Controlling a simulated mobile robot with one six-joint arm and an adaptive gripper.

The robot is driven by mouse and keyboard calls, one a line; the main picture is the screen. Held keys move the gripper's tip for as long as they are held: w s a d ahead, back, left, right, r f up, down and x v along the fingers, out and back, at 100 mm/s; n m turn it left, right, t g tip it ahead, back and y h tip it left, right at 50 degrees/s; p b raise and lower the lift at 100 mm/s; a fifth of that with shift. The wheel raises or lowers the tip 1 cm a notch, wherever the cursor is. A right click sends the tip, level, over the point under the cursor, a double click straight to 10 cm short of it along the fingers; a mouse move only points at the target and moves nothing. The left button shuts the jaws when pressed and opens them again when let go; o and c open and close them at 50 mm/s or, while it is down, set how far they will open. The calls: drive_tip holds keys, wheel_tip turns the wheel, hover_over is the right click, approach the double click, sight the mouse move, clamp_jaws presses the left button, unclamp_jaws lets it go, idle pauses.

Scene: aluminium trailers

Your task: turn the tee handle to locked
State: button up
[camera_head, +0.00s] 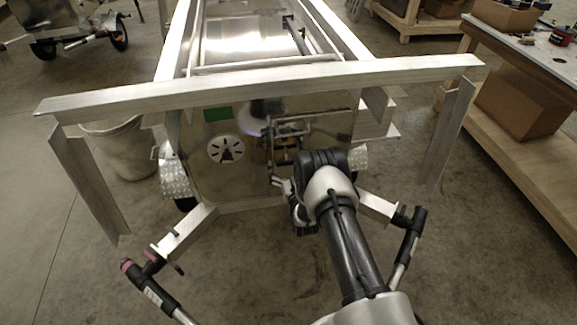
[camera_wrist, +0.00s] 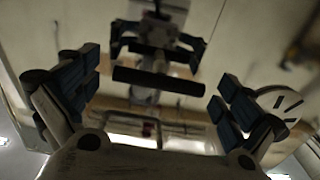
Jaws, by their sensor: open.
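The tee handle (camera_wrist: 180,84) shows in the wrist view as a dark horizontal bar in front of a shiny metal panel. My gripper (camera_wrist: 155,92) is open, with one dark-padded finger to each side of the bar. The bar lies across the gap between the fingers, and I see no finger touching it. The depth between the fingertips and the bar is hard to judge. In the head view my gripper (camera_head: 283,178) is at the trailer's front panel (camera_head: 240,180), and my arm partly hides the area. The handle cannot be clearly made out there.
The panel carries a round slotted vent (camera_head: 226,149) and a green label (camera_head: 217,113). An aluminium crossbeam (camera_head: 260,85) spans above it. A grey bin (camera_head: 115,148) stands at left, and a workbench (camera_head: 540,55) with boxes stands at right.

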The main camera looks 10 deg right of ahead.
drive_tip(key=shift+w, duration=0.25)
drive_tip(key=shift+c, duration=0.6)
drive_tip(key=c, duration=0.8)
